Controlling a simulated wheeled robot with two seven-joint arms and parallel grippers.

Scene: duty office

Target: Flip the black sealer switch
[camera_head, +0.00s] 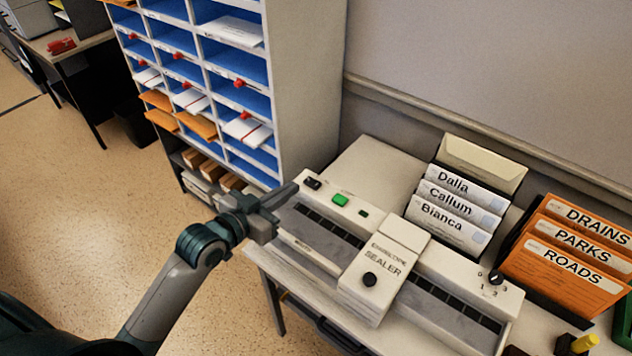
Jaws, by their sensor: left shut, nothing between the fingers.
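The envelope sealer (368,262) is a long cream machine on the table, running from upper left to lower right. The black sealer switch (312,184) is a small dark rocker at its far left end, beside a green button (340,200). I cannot tell which way the rocker is tipped. My left gripper (288,192) is shut and empty, its fingertips just left of the switch in the picture. Whether they touch the sealer is not clear. A black dial (496,277) sits at the sealer's right end. My right gripper is not in view.
Envelopes labelled Dalia, Callum and Bianca (455,208) stand behind the sealer. Orange folders (565,262) stand at the right. A tall pigeonhole shelf (310,90) rises behind my left gripper. Floor is open at the left.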

